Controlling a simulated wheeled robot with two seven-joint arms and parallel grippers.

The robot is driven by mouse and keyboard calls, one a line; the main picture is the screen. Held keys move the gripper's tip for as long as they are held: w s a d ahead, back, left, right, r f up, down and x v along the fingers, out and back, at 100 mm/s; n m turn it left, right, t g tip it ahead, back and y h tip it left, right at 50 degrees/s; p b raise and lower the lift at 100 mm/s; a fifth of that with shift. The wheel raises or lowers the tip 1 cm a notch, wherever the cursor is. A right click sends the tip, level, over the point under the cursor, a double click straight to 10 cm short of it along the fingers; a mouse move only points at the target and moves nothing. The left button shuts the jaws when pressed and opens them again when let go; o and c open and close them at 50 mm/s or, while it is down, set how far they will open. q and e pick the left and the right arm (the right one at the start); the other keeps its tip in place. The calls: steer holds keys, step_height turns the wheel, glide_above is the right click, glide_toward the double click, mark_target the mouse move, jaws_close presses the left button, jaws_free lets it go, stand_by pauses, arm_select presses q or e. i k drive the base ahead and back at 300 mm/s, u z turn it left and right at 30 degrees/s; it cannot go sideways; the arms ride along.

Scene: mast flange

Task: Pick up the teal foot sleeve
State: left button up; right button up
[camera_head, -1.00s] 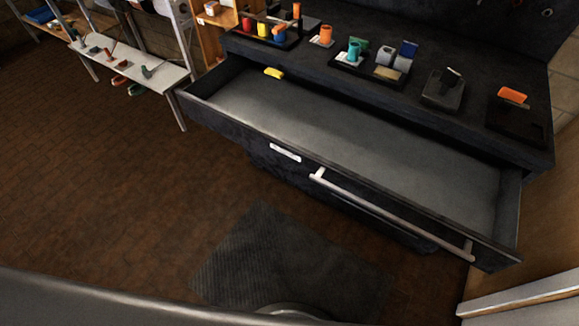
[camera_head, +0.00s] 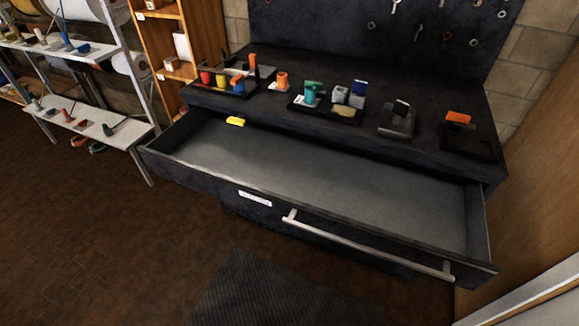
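A teal cylindrical piece (camera_head: 310,95), which looks like the foot sleeve, stands upright on a dark tray (camera_head: 298,105) on the black workbench top. A green part shows right behind its top; I cannot tell whether they touch. A grey block, a blue-topped piece (camera_head: 358,88) and a flat beige piece stand to its right on the same tray. Neither of my grippers is in view.
A wide drawer (camera_head: 320,180) stands open below the bench top, with a small yellow piece (camera_head: 235,121) at its back left. Its handle (camera_head: 365,245) juts forward. White shelves are at left, a wooden panel at right.

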mark_target(309, 100)
steer(key=z, duration=2.65)
steer(key=k, duration=0.4)
steer(key=u, duration=1.15)
